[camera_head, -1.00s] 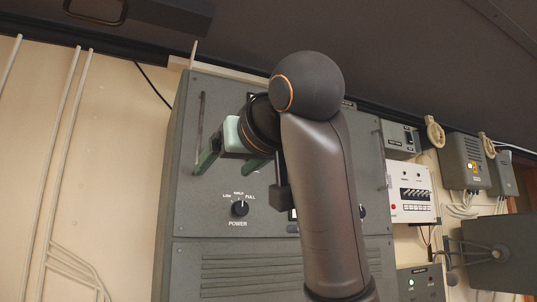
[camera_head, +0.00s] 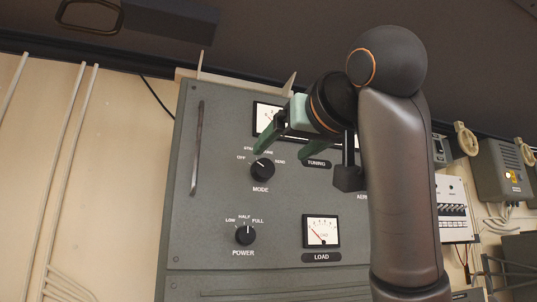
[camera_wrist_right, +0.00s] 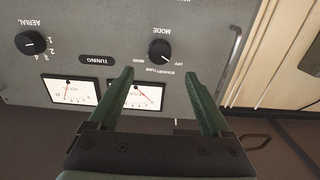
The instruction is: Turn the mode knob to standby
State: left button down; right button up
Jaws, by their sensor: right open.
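The black mode knob (camera_head: 262,169) is on the upper grey panel, above the word MODE. Its white mark points up-left, towards the OFF and ST… labels; I cannot tell exactly which. It also shows upside down in the right wrist view (camera_wrist_right: 160,52). My right gripper (camera_head: 280,164) has green fingers, is open and empty, and is close to the knob in the picture. In the wrist view the knob lies just beyond and between the fingertips (camera_wrist_right: 160,74), apparently apart from them. Part of the label arc is hidden by a finger. My left gripper is not in view.
A power knob (camera_head: 245,235) and a load meter (camera_head: 321,231) sit below. A vertical handle (camera_head: 196,148) stands out at the panel's left. An aerial knob (camera_wrist_right: 30,43) and two meters show in the wrist view. My right arm covers the panel's right part.

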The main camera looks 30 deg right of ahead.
aim_at(265, 166)
jog(key=p+x, duration=0.2)
jog(key=x, duration=0.6)
grip_shut()
dwell(0.5)
